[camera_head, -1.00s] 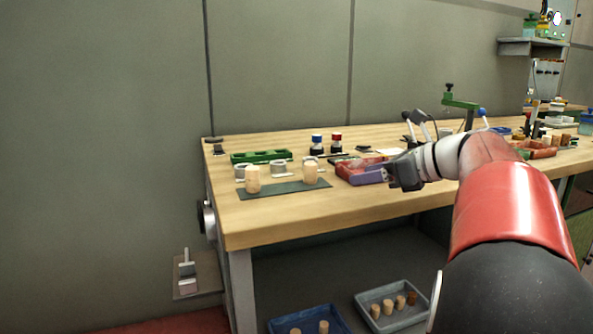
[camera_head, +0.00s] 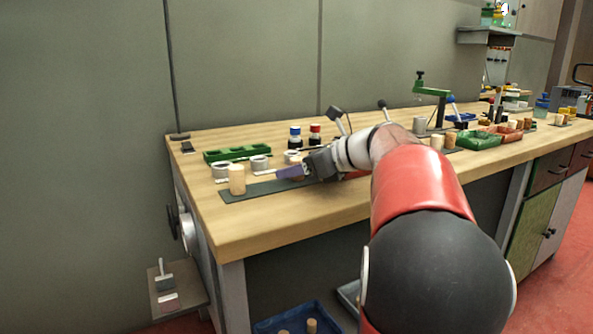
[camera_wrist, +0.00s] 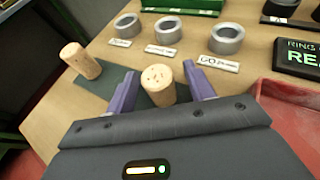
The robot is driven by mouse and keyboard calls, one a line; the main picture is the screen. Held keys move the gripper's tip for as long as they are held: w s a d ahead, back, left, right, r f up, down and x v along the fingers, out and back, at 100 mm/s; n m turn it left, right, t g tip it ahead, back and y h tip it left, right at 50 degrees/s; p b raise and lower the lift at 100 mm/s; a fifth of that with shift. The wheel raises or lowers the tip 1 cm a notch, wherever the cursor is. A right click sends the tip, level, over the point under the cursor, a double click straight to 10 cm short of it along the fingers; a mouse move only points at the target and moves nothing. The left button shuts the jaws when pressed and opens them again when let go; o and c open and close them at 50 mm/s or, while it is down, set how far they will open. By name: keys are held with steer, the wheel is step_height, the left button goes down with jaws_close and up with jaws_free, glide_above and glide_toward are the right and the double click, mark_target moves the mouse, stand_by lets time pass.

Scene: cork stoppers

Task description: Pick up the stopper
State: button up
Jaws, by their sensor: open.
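Two pale cork stoppers stand upright on a dark mat (camera_head: 262,190) near the bench's left end. One stopper (camera_wrist: 158,84) is between the two purple fingers of my gripper (camera_wrist: 160,90) in the wrist view, with its speckled top towards the camera. The fingers are apart on either side of it; I cannot tell whether either touches it. In the head view my gripper (camera_head: 290,172) reaches over the mat and mostly hides this stopper. The other stopper (camera_head: 237,180) stands clear to the left, and also shows in the wrist view (camera_wrist: 80,61).
A red tray (camera_wrist: 285,105) is close on the right in the wrist view. Blue- and red-capped bottles (camera_head: 295,137) stand behind my gripper.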

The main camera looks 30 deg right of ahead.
steer(key=shift+w+a+f, duration=0.25)
steer(key=shift+w+a, duration=0.1)
steer(key=shift+w, duration=0.25)
steer(key=c, duration=1)
steer(key=shift+r, duration=0.1)
